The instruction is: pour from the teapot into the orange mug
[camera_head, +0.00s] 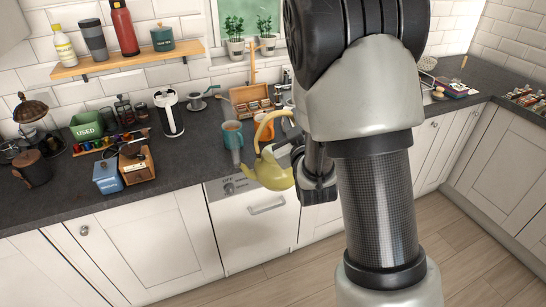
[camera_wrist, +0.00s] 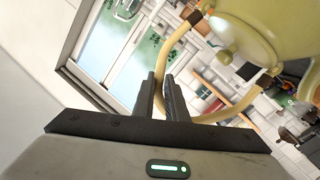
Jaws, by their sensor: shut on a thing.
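The yellow-green teapot (camera_head: 268,173) hangs in the air in front of the worktop's front edge, its body tilted and its spout toward the left. In the wrist view the teapot (camera_wrist: 265,30) fills the upper right, and its looped handle passes between the fingers of my gripper (camera_wrist: 165,92), which is shut on it. In the head view my arm hides most of the gripper. The orange mug (camera_head: 265,131) stands on the worktop behind the teapot's handle, partly covered by it. I cannot see inside the mug or any liquid.
A blue mug (camera_head: 232,134) stands just left of the orange one. A wooden box (camera_head: 250,101) is behind them. A white-and-black kettle-like jug (camera_head: 169,114), a blue canister (camera_head: 107,177) and a wooden grinder box (camera_head: 136,164) stand farther left. The worktop between jug and blue mug is fairly clear.

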